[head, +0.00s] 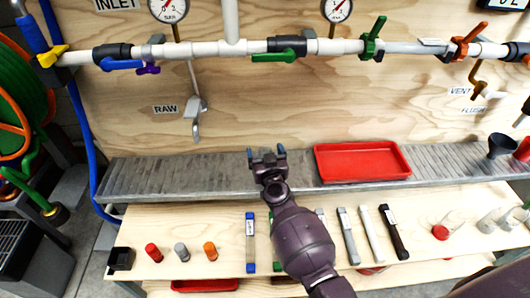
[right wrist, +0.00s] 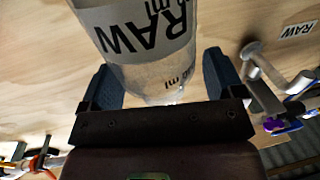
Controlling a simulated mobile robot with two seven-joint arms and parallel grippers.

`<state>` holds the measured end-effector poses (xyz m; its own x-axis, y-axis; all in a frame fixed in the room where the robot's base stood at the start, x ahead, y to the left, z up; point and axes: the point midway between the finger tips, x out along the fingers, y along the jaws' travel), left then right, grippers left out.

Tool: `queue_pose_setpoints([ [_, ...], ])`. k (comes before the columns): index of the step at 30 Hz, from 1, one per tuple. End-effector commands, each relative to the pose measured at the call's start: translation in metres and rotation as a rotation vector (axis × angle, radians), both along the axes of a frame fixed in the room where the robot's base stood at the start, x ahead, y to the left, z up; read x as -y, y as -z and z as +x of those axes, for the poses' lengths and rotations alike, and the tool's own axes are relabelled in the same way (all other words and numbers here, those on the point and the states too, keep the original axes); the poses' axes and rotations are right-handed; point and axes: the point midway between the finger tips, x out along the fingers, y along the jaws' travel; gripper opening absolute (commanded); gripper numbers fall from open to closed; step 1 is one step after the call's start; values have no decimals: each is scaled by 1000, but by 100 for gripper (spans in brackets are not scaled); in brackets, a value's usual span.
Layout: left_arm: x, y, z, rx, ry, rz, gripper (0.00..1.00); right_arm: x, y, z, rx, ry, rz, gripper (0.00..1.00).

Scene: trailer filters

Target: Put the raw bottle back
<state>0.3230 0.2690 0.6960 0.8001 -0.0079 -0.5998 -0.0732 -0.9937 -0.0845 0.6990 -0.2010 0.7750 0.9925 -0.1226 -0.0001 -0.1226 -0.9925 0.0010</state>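The raw bottle (right wrist: 140,45) is a clear bottle with a grey band and black RAW lettering, large in the right wrist view. In the head view my right gripper (head: 267,155) is above the front of the grey slatted shelf (head: 200,172), left of the red tray. I cannot make out the bottle there; the gripper seems to hide it. The RAW sign (head: 166,109) and the tap (head: 196,118) are on the wooden panel up and left. My left gripper is out of view.
The red tray (head: 360,162) is close to my gripper's right. The lower bench holds red (head: 153,252), grey (head: 180,252) and orange (head: 210,251) caps, a blue-ended strip (head: 250,242) and a black holder (head: 121,259). A dark funnel (head: 502,145) is far right. The shelf's left part is clear.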

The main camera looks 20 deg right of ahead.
Motion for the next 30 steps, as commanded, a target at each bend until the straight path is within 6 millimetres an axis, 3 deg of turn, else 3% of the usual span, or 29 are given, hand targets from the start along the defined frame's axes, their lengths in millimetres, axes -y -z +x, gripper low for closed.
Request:
queue_pose_setpoints([
  [8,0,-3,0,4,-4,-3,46,0,-5,0,2,0,0,87],
  [11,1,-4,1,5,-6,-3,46,-1,-4,-8,0,1,-1,87],
  [30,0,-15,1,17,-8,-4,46,-12,-4,-101,1,0,-1,87],
])
